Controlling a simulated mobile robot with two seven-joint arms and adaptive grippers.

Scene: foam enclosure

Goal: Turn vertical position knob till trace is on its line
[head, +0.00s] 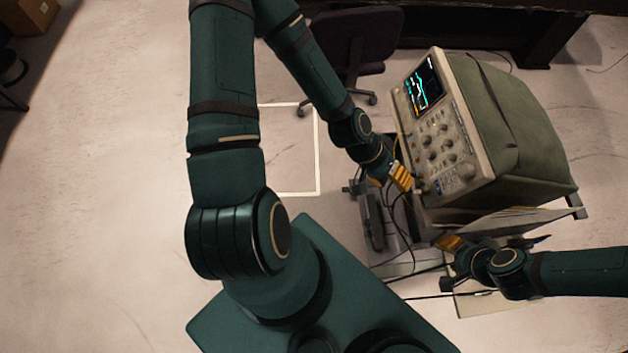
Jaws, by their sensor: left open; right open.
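An oscilloscope (520,130) with an olive cover and a beige front panel stands tilted in the picture at the right. Its lit screen (424,86) shows a cyan trace, but it is too small to tell where the trace lies against a line. Several grey knobs (433,154) sit below the screen; I cannot tell which is the vertical position knob. My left gripper (406,182), with yellow fingers, is open beside the panel's lower left edge, and contact with a knob is not clear. My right gripper (446,242) is open below the oscilloscope's front, apart from the knobs.
The oscilloscope rests on a cart (500,222) with a shelf and hanging black cables (403,235). A dark office chair (365,45) stands behind my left arm. A white outline (318,150) marks the floor.

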